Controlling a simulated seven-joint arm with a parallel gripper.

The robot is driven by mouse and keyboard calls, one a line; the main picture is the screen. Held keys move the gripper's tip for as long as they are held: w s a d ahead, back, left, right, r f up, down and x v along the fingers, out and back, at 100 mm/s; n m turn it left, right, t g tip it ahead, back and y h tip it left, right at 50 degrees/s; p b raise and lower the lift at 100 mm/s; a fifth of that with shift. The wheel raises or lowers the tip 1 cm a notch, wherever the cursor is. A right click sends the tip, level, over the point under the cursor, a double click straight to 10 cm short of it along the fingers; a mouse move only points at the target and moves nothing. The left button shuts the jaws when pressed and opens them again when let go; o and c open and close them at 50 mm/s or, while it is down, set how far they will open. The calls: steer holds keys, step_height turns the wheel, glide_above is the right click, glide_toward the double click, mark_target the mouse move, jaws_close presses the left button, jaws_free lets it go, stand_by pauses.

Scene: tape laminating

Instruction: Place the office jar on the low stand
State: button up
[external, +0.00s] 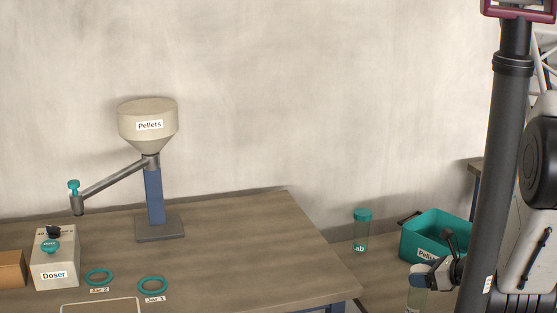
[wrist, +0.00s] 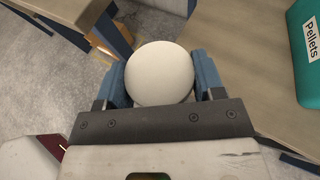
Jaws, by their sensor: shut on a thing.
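My gripper (external: 421,277) is at the lower right of the external view, in front of the teal bin. In the wrist view its two blue fingers (wrist: 162,66) are shut on a jar with a round, pale lid (wrist: 160,78). The jar's clear body (external: 416,299) shows below the fingers in the external view, cut off by the frame edge. No label on it is readable, so I cannot confirm it is the office jar. A low wooden surface (external: 345,263), possibly the low stand, is behind the gripper. It also shows right of the jar in the wrist view (wrist: 245,90).
A teal-lidded jar labelled Lab (external: 361,232) and a teal Pellets bin (external: 425,234) stand on the low surface. The higher table (external: 240,240) holds a Pellets hopper (external: 148,120), a Doser box (external: 55,265) and two teal rings (external: 153,284) labelled Jar 1 and Jar 2.

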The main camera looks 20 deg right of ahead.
steer(key=shift+s+f, duration=0.1)
steer(key=shift+s, duration=0.1)
steer(key=shift+w, duration=0.1)
steer(key=w+f, duration=0.1)
steer(key=w, duration=1.5)
steer(key=shift+d+f, duration=0.15)
steer(key=shift+f, duration=0.1)
steer(key=shift+f, duration=1.9)
steer(key=o, duration=1.3)
